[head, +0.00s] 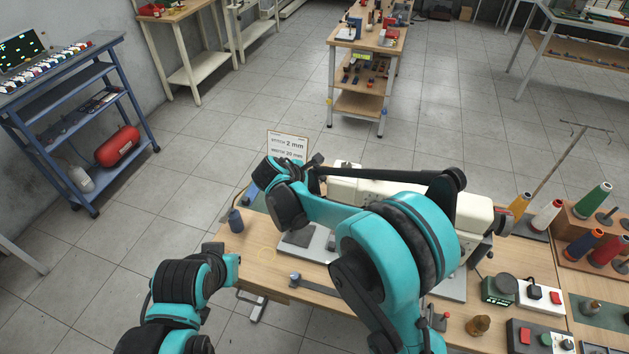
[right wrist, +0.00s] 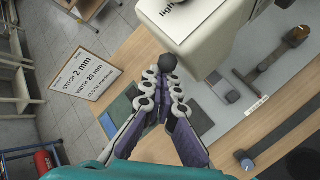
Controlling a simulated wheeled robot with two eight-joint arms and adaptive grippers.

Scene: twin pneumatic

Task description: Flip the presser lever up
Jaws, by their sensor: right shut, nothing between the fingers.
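The white sewing machine (head: 472,212) stands on the wooden table, partly hidden behind my right arm. Its head (right wrist: 208,40) fills the top of the right wrist view. A round black knob (right wrist: 168,63), which looks like the end of the presser lever, sits beside the head. The rest of the lever is hidden. My right gripper (right wrist: 165,88) is shut and empty, its fingertips just below the knob in the picture. I cannot tell whether they touch it. In the head view my right wrist hides these fingers. My left arm is at the lower left, its gripper not visible.
A sign card (head: 287,146) stands behind the table's left end; it also shows in the right wrist view (right wrist: 84,76). Thread cones (head: 592,199) and a control box (head: 498,291) are at the right.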

